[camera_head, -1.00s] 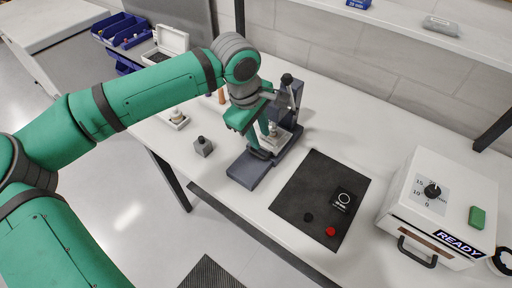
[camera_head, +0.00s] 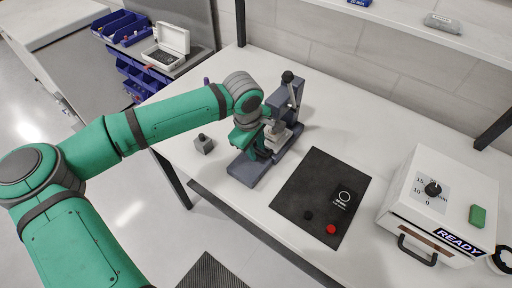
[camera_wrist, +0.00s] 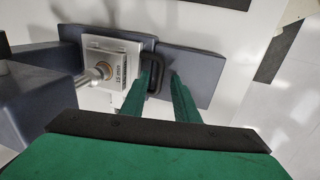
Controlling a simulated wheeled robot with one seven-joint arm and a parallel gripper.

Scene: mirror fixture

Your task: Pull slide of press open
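The press (camera_head: 286,108) stands on the table, with a dark upright column, a black-knobbed lever and a flat base plate (camera_head: 246,171). Its slide, a light metal block marked 15 mm (camera_wrist: 112,68), sits under the ram at the inner end of the base plate in the wrist view. A black loop handle (camera_wrist: 155,76) is on the slide's right side. My gripper (camera_wrist: 160,80) is at the handle, with its green fingers apart, one on each side of the handle's bar. A small gap seems to show on the right. In the head view my gripper (camera_head: 260,150) partly hides the handle.
Right of the press lies a black mat (camera_head: 292,197) with a dark block and a red button. A white box marked READY (camera_head: 437,205) stands farther right. A small grey block with a knob (camera_head: 203,145) is left of the press. The wall is behind.

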